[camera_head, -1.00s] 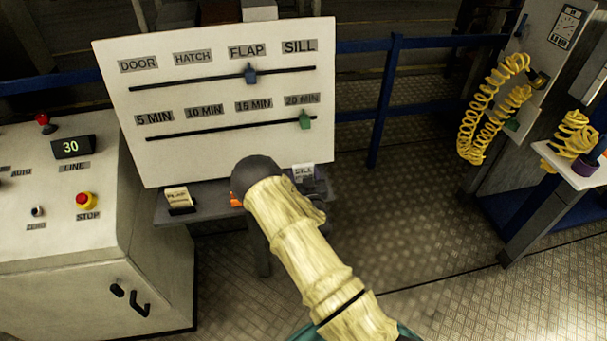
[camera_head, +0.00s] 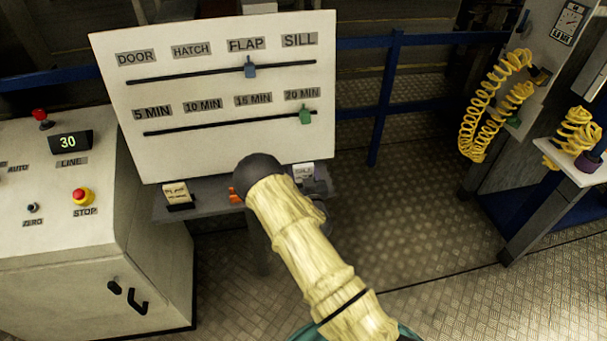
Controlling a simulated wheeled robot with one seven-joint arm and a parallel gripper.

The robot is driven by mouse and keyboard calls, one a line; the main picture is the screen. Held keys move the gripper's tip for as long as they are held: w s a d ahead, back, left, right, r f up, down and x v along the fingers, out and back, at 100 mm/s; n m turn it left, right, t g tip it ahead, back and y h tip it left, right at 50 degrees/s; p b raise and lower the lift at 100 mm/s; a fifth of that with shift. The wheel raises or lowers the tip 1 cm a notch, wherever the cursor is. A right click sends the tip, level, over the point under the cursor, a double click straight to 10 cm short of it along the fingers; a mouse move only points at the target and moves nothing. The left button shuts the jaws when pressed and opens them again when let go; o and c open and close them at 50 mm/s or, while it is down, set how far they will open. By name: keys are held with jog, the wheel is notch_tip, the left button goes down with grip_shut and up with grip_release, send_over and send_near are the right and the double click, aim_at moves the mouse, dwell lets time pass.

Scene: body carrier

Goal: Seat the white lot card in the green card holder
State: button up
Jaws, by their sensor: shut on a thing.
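My arm crosses the middle of the picture, and its dark rounded joint and sleeve hide my gripper and whatever its jaws hold. A small white card (camera_head: 303,169) with dark print shows just right of the arm, in front of the board's lower edge. Its lower part meets a dark purplish piece (camera_head: 320,187); I cannot tell whether the card sits in it or is held. No green card holder can be made out; the arm covers the middle of the shelf.
A grey shelf (camera_head: 215,205) runs below the white slider board (camera_head: 215,135). A cream card (camera_head: 175,190) stands in a black holder at its left end, and a small orange piece (camera_head: 234,195) shows left of my arm. A control cabinet (camera_head: 70,240) stands left.

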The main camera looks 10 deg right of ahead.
jog(key=shift+f, duration=0.25)
jog(key=o, duration=1.1)
jog(key=shift+o, duration=0.2)
jog(key=s+b, duration=0.7)
jog(key=s, duration=1)
jog(key=shift+s, duration=0.2)
jog(key=shift+w+d, duration=0.1)
